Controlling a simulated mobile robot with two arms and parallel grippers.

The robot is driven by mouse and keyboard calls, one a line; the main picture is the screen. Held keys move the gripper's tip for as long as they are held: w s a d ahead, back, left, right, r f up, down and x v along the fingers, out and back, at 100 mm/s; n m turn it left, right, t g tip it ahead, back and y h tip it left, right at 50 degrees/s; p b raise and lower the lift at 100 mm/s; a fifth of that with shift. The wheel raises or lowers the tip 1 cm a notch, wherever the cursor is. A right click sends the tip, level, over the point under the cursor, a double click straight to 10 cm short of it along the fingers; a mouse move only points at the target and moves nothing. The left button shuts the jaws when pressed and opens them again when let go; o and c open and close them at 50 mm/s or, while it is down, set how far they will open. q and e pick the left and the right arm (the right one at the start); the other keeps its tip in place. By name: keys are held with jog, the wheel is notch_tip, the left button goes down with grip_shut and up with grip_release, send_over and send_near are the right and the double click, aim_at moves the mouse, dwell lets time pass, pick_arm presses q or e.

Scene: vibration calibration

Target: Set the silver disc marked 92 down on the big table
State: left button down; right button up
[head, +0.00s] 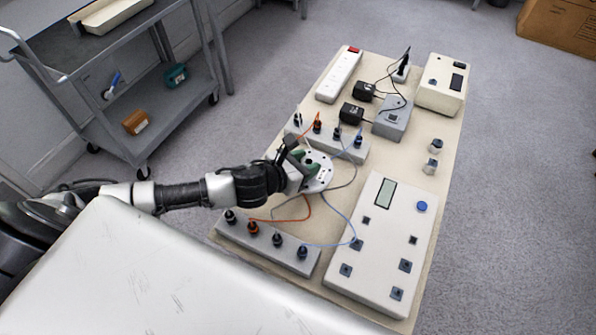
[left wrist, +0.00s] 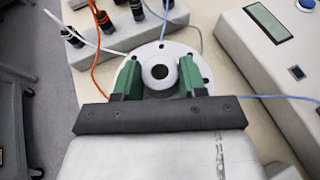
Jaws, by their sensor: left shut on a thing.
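My left gripper (head: 304,166) is shut on the silver disc (head: 321,176), a pale round plate with small dark holes around its rim. In the left wrist view, the green fingers of the gripper (left wrist: 160,78) close on the disc's raised round hub from both sides, and the disc's flange (left wrist: 172,50) shows beyond them. No number is readable on it. The disc is over the middle of the long beige table (head: 408,160), between the two grey terminal blocks. I cannot tell whether it touches the table or hangs just above it. My right gripper is not in view.
A terminal block (head: 356,151) stands behind the disc and another (head: 268,242) in front, joined by loose orange and blue wires. A white control panel (head: 383,240) is to the right. Two small metal pieces (head: 432,156) stand near the right edge. A grey cart (head: 150,115) is at the left.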

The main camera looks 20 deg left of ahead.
pick_arm(q)
jog(key=shift+w+a+f, duration=0.1)
jog(key=shift+a+f, duration=0.25)
jog(key=shift+a, duration=0.2)
jog(key=shift+w+a+f, duration=0.1)
jog(key=shift+a+f, duration=0.2)
jog(key=shift+a, duration=0.2)
jog(key=shift+f+b, duration=0.45)
jog(key=shift+f, duration=1.45)
jog(key=shift+s+f, duration=0.1)
jog(key=c, duration=1)
grip_release()
jog(key=shift+f, duration=0.1)
jog(key=o, duration=0.4)
